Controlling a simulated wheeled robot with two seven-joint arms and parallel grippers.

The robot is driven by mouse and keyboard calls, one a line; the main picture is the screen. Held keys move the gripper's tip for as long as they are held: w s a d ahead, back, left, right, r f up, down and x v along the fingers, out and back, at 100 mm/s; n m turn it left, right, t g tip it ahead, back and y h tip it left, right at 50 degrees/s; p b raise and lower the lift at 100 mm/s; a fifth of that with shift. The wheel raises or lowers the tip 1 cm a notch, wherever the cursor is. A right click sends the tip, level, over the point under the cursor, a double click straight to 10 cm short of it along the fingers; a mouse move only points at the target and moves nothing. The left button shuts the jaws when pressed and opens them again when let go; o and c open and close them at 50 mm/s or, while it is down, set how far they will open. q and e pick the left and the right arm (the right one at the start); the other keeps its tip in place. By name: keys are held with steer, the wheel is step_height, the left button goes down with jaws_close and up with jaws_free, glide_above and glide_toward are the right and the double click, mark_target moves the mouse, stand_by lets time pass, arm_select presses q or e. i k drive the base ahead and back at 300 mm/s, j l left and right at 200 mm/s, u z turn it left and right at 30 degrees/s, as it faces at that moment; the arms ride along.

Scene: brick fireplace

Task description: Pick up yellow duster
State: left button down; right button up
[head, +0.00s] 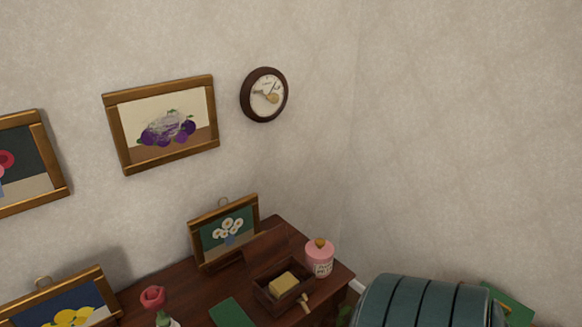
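I see nothing that I can clearly identify as a yellow duster. A yellow block (283,283) lies in a small open wooden box (268,297) on the dark wooden cabinet top (160,287) at the bottom of the head view. I cannot tell what the block is. A small tan object (304,301) is at the box's right side, too small to make out. Neither of my grippers is in view.
A teal rounded chair back (425,303) is at the lower right. A clock (264,95) hangs on the wall.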

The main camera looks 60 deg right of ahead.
mark_target(283, 286)
steer(key=z, duration=1.75)
steer(key=k+j+z, duration=0.15)
steer(key=i, duration=0.05)
